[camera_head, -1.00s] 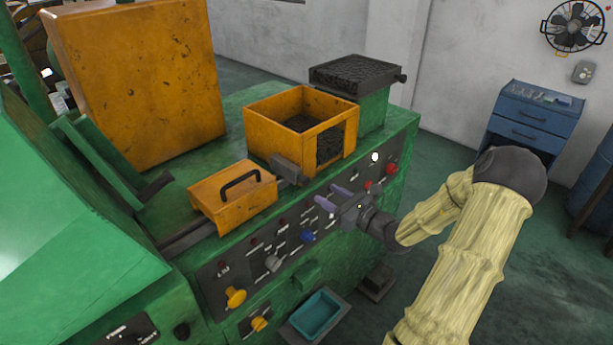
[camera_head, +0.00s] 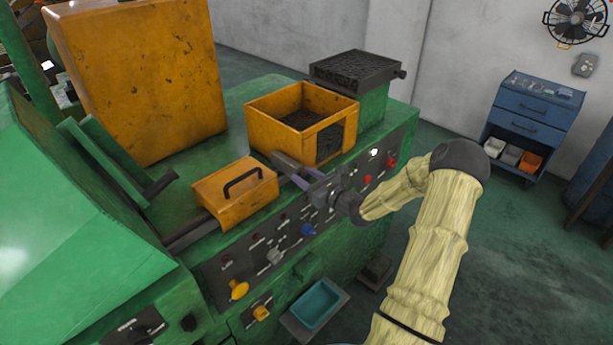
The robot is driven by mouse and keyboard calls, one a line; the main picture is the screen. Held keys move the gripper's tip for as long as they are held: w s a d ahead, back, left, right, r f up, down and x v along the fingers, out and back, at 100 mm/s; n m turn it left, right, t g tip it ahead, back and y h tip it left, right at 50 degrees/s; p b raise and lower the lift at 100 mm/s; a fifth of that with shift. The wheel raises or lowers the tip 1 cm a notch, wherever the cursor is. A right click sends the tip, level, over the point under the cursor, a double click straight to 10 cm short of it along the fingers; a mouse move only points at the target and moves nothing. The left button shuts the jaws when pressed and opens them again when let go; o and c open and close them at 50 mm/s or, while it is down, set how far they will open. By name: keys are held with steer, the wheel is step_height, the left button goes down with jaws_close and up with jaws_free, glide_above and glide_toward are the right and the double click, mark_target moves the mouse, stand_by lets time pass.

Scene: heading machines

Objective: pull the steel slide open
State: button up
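The steel slide appears to be the small dark grey piece (camera_head: 284,159) between the orange box and the orange cover, on top of the green machine. My gripper (camera_head: 294,173) has reached it from the right, over the machine's front edge. Its purple-grey fingers look spread and lie right at the slide's near end. The fingers partly hide that end, and I cannot tell whether they touch it.
An orange open box (camera_head: 275,122) stands just behind the slide. An orange cover with a black handle (camera_head: 235,192) sits to its left. The control panel (camera_head: 262,250) with knobs is below, and a teal tray (camera_head: 316,304) is lower still.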

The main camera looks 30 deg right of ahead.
jaws_close()
steer(key=shift+b+v, duration=0.45)
steer(key=shift+v, duration=2.15)
steer(key=shift+c, duration=0.2)
jaws_free()
steer(key=shift+f, duration=0.1)
steer(key=o, duration=0.3)
steer(key=shift+s, duration=0.2)
